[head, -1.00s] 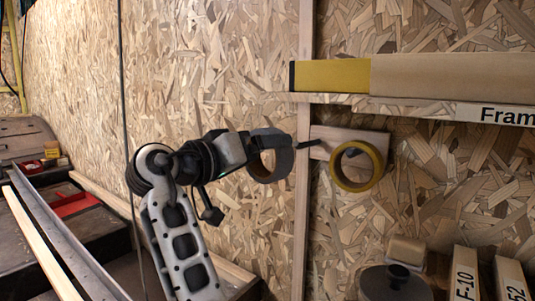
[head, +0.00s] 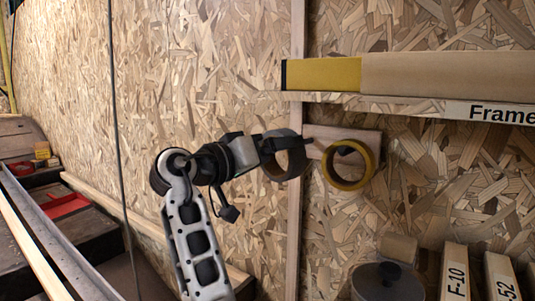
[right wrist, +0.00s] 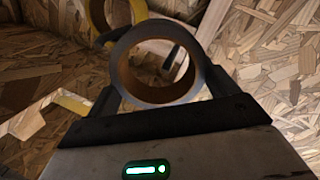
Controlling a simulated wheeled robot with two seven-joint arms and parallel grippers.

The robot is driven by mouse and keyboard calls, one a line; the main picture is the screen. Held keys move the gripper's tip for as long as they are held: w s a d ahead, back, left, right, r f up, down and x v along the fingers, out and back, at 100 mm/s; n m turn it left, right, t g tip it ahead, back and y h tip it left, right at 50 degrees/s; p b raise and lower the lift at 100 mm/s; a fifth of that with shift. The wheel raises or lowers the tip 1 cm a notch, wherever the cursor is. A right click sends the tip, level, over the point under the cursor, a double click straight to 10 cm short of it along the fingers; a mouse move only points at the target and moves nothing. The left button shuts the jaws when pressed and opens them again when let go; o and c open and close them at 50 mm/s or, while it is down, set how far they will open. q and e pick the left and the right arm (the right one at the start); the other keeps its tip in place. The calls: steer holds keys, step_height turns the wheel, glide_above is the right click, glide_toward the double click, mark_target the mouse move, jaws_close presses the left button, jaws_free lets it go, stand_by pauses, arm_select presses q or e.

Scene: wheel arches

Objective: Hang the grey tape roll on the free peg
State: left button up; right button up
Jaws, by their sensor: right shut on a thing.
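My right gripper (head: 284,142) is shut on the grey tape roll (head: 297,166), with its fingers on the roll's sides. In the right wrist view the grey roll (right wrist: 119,72) sits between the two fingers, its hole facing the camera. In the head view the roll overlaps the left end of the wooden peg board (head: 371,141). A yellow tape roll (head: 350,185) hangs on the other peg, just right of the grey roll. My left gripper is not in view.
A shelf (head: 420,107) with long boxes runs above the peg board. A vertical stud (head: 297,60) stands behind the grey roll. Below right are a dark round object (head: 388,284) and upright labelled boards (head: 455,270).

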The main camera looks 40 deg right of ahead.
steer(key=shift+w+d+f, duration=0.1)
steer(key=shift+w+d, duration=0.05)
steer(key=shift+d, duration=0.35)
steer(key=shift+w+d, duration=0.15)
steer(key=shift+d, duration=0.35)
steer(key=shift+w+d, duration=0.3)
steer(key=shift+d, duration=0.7)
steer(key=shift+w+d, duration=0.25)
steer(key=shift+d, duration=0.7)
steer(key=shift+w+d+f, duration=0.15)
steer(key=shift+d+f, duration=0.4)
steer(key=shift+f, duration=0.05)
